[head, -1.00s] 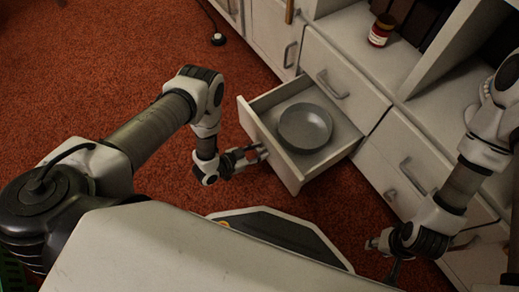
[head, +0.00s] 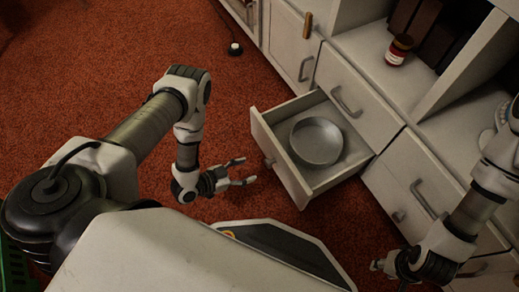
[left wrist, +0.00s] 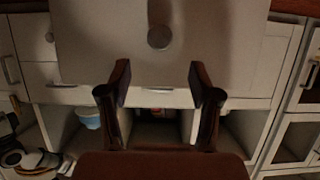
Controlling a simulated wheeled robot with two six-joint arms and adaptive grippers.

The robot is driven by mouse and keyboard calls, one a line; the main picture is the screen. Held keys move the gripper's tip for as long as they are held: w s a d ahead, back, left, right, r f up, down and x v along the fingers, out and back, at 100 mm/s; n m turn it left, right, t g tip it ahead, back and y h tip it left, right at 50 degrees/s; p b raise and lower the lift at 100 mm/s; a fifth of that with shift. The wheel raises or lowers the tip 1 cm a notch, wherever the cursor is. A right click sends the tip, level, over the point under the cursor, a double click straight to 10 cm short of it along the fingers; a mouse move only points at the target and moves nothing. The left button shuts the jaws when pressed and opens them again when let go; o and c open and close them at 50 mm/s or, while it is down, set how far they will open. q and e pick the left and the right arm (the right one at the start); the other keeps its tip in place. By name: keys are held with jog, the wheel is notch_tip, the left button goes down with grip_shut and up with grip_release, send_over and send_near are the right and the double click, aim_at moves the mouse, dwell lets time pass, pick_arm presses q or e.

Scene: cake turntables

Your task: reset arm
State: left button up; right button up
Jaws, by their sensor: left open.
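My left gripper (head: 248,170) is open and empty, in front of the pulled-out drawer (head: 262,130) and apart from it. In the left wrist view its two fingers (left wrist: 158,82) are spread, with the drawer's pale front and round knob (left wrist: 159,38) beyond them. The knob also shows in the head view (head: 269,162), just past the fingertips. A round grey dish (head: 316,141) lies inside the drawer. My right gripper (head: 385,268) is low at the right, near the cabinet fronts; its jaws are too small and partly hidden to read.
The white cabinet (head: 376,118) runs along the right, with closed drawers and handles. A red-labelled jar (head: 398,50) stands on an open shelf. A small black-and-white object (head: 235,49) lies on the red carpet (head: 90,70), which is mostly clear at the left.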

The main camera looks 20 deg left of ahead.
pick_arm(q)
jog(key=shift+v, duration=1.05)
